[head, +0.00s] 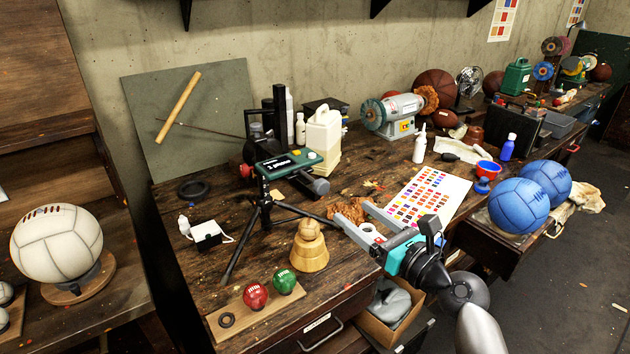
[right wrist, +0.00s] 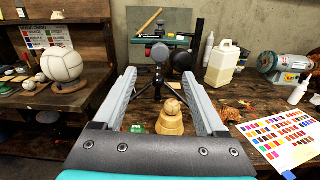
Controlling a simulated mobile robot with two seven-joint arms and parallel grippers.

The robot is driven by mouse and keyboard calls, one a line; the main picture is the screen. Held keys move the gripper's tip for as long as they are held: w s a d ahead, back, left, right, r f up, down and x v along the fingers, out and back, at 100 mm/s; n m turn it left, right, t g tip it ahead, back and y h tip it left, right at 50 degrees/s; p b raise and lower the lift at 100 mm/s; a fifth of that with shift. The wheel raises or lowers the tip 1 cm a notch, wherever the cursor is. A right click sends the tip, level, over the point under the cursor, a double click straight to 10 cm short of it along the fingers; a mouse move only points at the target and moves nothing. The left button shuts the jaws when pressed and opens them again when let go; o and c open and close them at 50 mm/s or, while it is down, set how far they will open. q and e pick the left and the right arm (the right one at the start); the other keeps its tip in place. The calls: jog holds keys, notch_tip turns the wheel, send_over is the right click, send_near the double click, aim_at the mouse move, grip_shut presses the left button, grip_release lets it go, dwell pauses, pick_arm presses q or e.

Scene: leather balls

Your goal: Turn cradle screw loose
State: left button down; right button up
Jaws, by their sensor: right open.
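A tripod (head: 264,213) stands on the workbench and bears a green device (head: 289,162) lying across its top. A red knob (head: 246,170) sits at the device's left end; I cannot tell for certain whether it is the cradle screw. In the right wrist view a dark round part (right wrist: 160,51) shows at the tripod head, ahead of the fingers. My right gripper (head: 350,212) is open and empty above the bench's front edge, right of the tripod and apart from it. Its two long grey fingers also show in the right wrist view (right wrist: 159,73). My left gripper is not in view.
A small pale ball on a wooden stand (head: 309,252) is near the bench front, low between the fingers in the wrist view. Red (head: 255,296) and green (head: 284,281) balls sit on a board. A cream jug (head: 323,140) stands behind, a colour chart (head: 428,196) right.

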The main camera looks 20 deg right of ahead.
aim_at(321, 187)
jog(key=x, duration=1.4)
jog(key=shift+c, duration=0.4)
grip_shut()
